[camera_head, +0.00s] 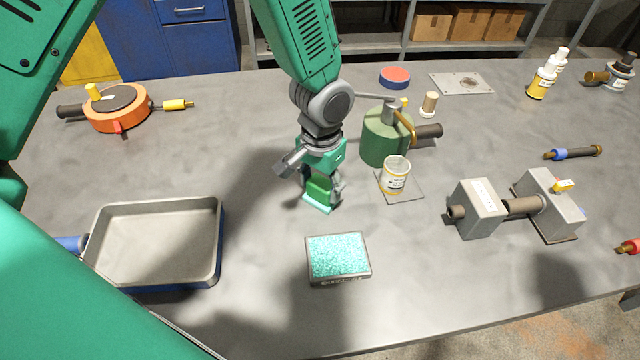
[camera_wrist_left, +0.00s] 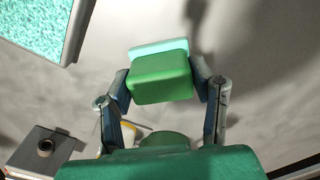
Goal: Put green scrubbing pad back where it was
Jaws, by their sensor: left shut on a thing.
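The green scrubbing pad (camera_head: 318,195) is a green block with a pale turquoise face along one side. My left gripper (camera_head: 322,184) is shut on it, near the middle of the table. In the left wrist view the pad (camera_wrist_left: 160,78) sits between the two fingertips of the left gripper (camera_wrist_left: 162,85). Its pale turquoise side faces away from the palm. I cannot tell whether the pad touches the table. A shallow framed tray with a speckled turquoise surface (camera_head: 338,256) lies in front of the gripper, apart from it. My right gripper is not in view.
A grey metal pan (camera_head: 155,202) stands at the left. A green can (camera_head: 385,138) and a clear labelled cup (camera_head: 394,176) stand close to the right of the gripper. Grey blocks with a shaft (camera_head: 478,208) are farther right. The table around the turquoise tray is clear.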

